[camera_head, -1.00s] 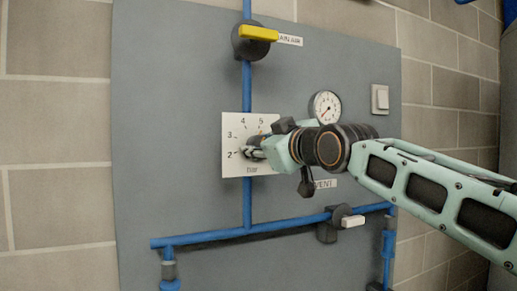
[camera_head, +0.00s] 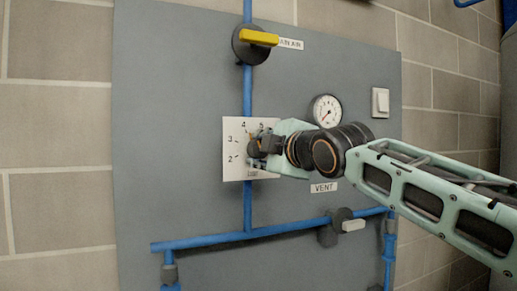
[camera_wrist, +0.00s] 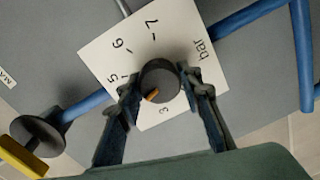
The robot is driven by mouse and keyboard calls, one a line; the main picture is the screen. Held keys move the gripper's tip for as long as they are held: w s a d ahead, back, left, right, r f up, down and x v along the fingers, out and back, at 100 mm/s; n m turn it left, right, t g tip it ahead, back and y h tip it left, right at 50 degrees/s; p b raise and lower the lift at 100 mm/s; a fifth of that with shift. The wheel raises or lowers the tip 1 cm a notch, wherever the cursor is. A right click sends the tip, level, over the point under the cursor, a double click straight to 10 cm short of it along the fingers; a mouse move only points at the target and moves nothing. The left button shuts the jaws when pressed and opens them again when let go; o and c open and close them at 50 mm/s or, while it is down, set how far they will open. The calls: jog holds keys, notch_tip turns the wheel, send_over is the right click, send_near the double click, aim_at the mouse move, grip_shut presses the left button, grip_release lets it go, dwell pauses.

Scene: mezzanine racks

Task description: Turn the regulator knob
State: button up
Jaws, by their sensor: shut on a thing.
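The regulator knob (camera_wrist: 166,74) is round and black with an orange pointer mark. It sits on a white square dial plate (camera_wrist: 105,45) marked with numbers and "bar". In the wrist view the orange mark points down-left, between the 5 and the 3; the 4 is hidden there. My gripper (camera_wrist: 159,82) has one finger on each side of the knob and is shut on it. In the head view my gripper (camera_head: 258,146) covers the knob and the right part of the dial plate (camera_head: 232,165); 2, 3, 4 and 5 show along its edge.
A yellow-handled valve (camera_head: 258,38) is above the dial on the blue pipe (camera_head: 247,90). A pressure gauge (camera_head: 326,110) and a light switch (camera_head: 381,102) are to the right. A white-handled valve (camera_head: 352,224) is below, near the VENT label (camera_head: 324,187). All are on a grey panel (camera_head: 170,120).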

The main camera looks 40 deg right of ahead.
jog(key=shift+n, duration=0.6)
jog(key=o, duration=1.2)
jog(key=shift+c, duration=0.2)
jog(key=shift+s, duration=0.15)
jog(key=v, duration=1.2)
